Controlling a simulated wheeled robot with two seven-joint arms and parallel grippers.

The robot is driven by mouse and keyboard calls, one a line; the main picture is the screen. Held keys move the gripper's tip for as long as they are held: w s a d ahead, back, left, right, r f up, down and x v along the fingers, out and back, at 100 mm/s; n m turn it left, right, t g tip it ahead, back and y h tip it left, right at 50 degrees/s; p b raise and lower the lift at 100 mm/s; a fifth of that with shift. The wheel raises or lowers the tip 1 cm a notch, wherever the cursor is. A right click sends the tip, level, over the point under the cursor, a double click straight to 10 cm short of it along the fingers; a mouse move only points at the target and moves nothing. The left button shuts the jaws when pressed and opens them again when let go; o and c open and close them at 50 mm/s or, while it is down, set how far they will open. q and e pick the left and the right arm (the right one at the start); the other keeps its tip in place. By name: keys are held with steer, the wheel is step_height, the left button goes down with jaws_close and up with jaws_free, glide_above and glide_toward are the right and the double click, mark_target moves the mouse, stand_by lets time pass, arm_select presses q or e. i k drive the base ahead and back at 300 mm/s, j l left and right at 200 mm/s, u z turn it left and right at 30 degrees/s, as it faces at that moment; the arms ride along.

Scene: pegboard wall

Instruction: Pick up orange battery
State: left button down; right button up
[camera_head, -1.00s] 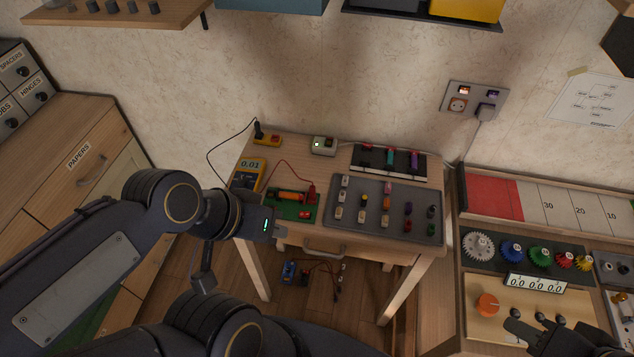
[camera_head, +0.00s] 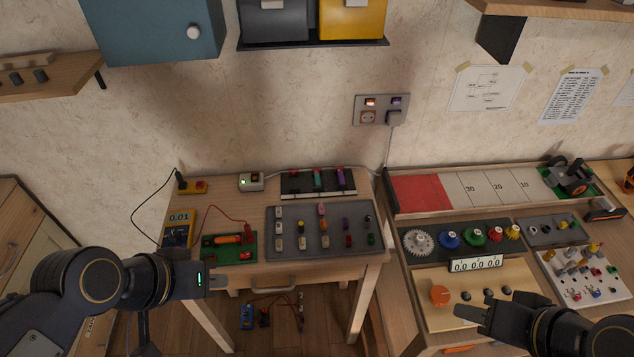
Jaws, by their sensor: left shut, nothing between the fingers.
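An orange battery (camera_head: 228,239) lies in a green circuit board (camera_head: 243,255) on the small wooden table, near its front left. A red wire runs to the board's right end. A yellow multimeter (camera_head: 178,229) reading 0,01 stands just left of the board. My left gripper (camera_head: 223,283) is shut and empty, in front of the table's front edge and below the green board in the view, apart from the battery. My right gripper (camera_head: 472,308) is at the lower right over the beige knob panel, well away from the battery; how far its fingers are apart is unclear.
A grey tray (camera_head: 283,256) with several small batteries and parts is right of the board. A black rack (camera_head: 290,188) holds coloured cylinders behind it. The right bench carries gears, a beige panel (camera_head: 440,318) and a switch board (camera_head: 558,262). A drawer handle projects below the table top.

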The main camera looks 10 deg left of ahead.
mark_target(236, 239)
steer(key=j+z, duration=0.2)
steer(key=z, duration=0.25)
steer(key=j+z, duration=0.15)
steer(key=z, duration=0.25)
steer(key=k+j+z, duration=0.1)
steer(key=z, duration=0.35)
steer(key=k+j+z, duration=0.25)
steer(key=k+j, duration=0.3)
steer(key=k+j+z, duration=0.25)
steer(key=k+j, duration=0.3)
